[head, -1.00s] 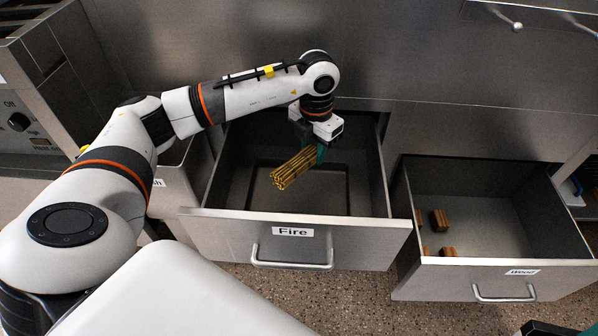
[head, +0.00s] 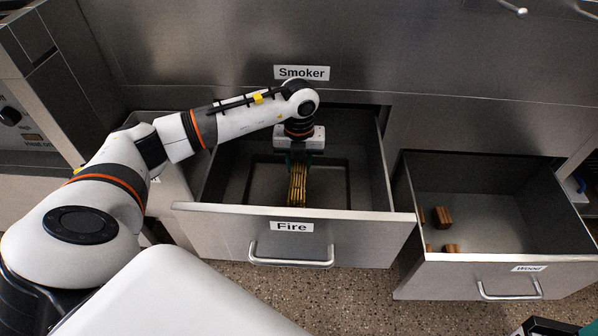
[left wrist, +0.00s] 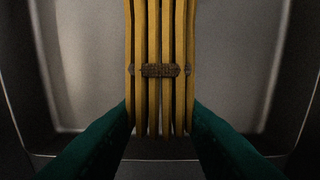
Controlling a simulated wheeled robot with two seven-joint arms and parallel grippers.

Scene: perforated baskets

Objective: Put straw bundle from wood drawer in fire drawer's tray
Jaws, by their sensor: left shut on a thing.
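The straw bundle (head: 297,186) is a set of yellow sticks with a dark band. It also shows in the left wrist view (left wrist: 160,40), between two green fingers. My left gripper (head: 298,160) is shut on it inside the open Fire drawer (head: 230,220). The dark tray (head: 262,172) lies on that drawer's floor, and the bundle is over it. I cannot tell whether the bundle touches the tray. The open Wood drawer (head: 440,275) is at the right. A small part of my right gripper (head: 545,328) shows at the bottom right edge; its fingertips are not clear.
Several brown wood blocks (head: 443,217) lie in the Wood drawer. The Fire drawer's front wall and side walls stand close around my left gripper. A Smoker label (head: 301,73) is on the steel panel behind. A knob unit (head: 12,115) is at the far left.

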